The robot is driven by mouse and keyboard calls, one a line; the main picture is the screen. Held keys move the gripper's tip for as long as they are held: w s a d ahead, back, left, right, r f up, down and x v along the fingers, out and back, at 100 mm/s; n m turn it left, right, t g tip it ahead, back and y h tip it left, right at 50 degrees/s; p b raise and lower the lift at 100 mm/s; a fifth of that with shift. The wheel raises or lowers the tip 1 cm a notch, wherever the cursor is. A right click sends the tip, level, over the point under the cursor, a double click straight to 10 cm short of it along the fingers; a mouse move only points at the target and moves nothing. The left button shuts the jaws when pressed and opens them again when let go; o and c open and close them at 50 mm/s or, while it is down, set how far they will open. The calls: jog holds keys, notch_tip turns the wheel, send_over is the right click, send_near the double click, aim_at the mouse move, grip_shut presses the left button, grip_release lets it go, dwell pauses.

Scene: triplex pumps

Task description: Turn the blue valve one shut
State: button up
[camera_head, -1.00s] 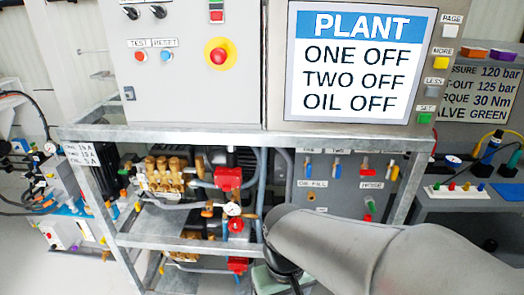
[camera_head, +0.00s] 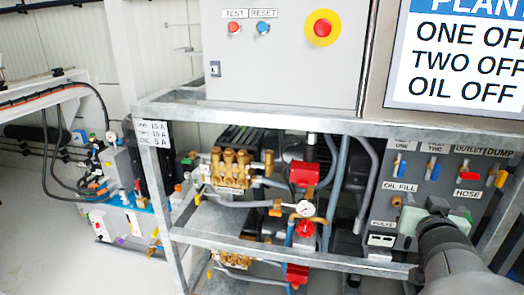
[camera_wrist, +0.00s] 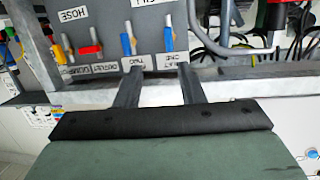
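The grey valve panel (camera_head: 385,193) stands at the right of the head view. Its upper row has two blue levers, then a red and a yellow one. Blue valve one (camera_head: 398,168) is the leftmost, under a label ending in ONE; its lever lies roughly vertical. The second blue valve (camera_head: 432,169) is just right of it. The wrist view is upside down; there valve one (camera_wrist: 167,40) is the right blue lever and the second (camera_wrist: 127,44) the left. My gripper (camera_wrist: 158,70) is open and empty, its fingers apart below the blue levers in the picture.
The red lever (camera_head: 465,169) and yellow lever (camera_head: 500,178) are close by on the panel. The frame's top rail (camera_head: 300,120) runs above it and a lower rail (camera_head: 290,257) below. A plant display (camera_head: 455,60) shows ONE, TWO and OIL OFF.

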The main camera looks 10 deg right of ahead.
jog(key=s+n+t+b, duration=0.1)
jog(key=s+t, duration=0.1)
jog(key=y+p, duration=0.1)
jog(key=p, duration=1.2)
send_near(404, 164)
jog(key=shift+n+t, duration=0.3)
jog(key=shift+n, duration=0.2)
jog(key=x, duration=0.9)
jog(key=shift+w+d+f+b, duration=0.15)
jog(key=shift+f+b, duration=0.15)
jog(key=shift+b, duration=0.05)
grip_shut()
